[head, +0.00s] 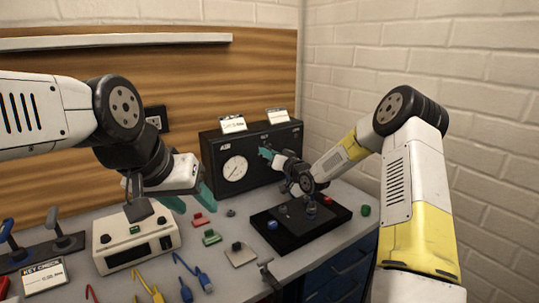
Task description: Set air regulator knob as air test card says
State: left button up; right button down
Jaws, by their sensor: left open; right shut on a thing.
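The black air box (213,163) stands at the back of the bench, with a round white gauge (235,168) on its front under an AIR label. Two white cards stand on its top, a left one (233,124) above the gauge and a right one (277,116); their print is too small to read. My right gripper (266,154) is shut at the box's front, right of the gauge, on what seems to be the regulator knob, which its teal fingers and wrist hide. My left gripper (190,201) is open and empty above the bench, right of the white instrument.
A white instrument (135,240) stands at the left, with a card (44,277) and levers (64,240) beside it. A black tray (285,236) with knobs lies under my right wrist. Small red (202,219) and green (211,237) parts and coloured cables lie in front. A brick wall closes the right.

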jog(key=m, duration=0.4)
jog(key=shift+f+m, duration=0.1)
jog(key=shift+m, duration=0.3)
jog(key=shift+s, duration=0.1)
dwell(0.3)
jog(key=c, duration=1.1)
grip_release()
jog(key=v, duration=0.7)
jog(key=shift+s+d, duration=0.2)
jog(key=shift+s, duration=0.1)
